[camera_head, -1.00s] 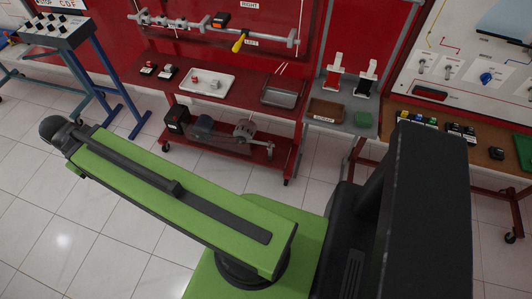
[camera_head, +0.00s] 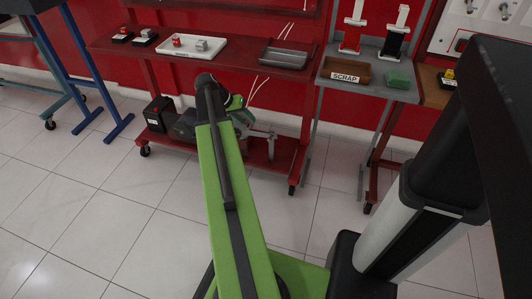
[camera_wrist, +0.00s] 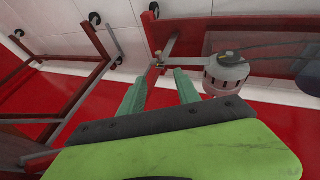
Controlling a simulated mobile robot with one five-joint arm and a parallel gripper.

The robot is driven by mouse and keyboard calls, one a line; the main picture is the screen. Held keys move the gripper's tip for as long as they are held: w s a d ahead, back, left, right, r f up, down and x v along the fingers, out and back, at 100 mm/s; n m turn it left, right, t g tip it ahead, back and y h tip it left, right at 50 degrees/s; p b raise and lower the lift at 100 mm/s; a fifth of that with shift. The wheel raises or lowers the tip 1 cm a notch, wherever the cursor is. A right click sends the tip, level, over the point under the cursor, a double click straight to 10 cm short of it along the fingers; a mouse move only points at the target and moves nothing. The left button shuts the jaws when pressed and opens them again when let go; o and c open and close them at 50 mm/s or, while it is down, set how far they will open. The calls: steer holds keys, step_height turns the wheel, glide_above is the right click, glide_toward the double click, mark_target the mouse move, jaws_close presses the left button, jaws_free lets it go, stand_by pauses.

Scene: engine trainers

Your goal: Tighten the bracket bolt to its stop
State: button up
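My gripper (camera_wrist: 160,78) shows in the wrist view with two green fingers apart and nothing between them. Just beyond the fingertips is the end of a metal bracket (camera_wrist: 168,48). A small fastener-like part (camera_wrist: 157,65) sits there, too small to tell if it is the bolt. A silver alternator-like unit (camera_wrist: 228,72) is to the right of the fingers. In the head view, my arm reaches to the lower shelf of the red cart, and its end partly hides the unit. The bracket (camera_head: 265,136) shows to the right of the arm's end. Contact cannot be told.
The red cart's upper shelf (camera_head: 235,59) overhangs the unit and carries a white tray (camera_head: 163,47) and a grey tray (camera_head: 283,57). A black box (camera_head: 157,114) is left on the lower shelf. A grey stand with a scrap bin (camera_head: 352,72) is at right. The floor in front is clear.

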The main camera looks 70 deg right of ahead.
steer(key=b, duration=1.4)
glide_toward(269, 139)
steer(key=x, duration=0.8)
steer(key=shift+w+d+f, duration=0.1)
steer(key=shift+d+f, duration=0.1)
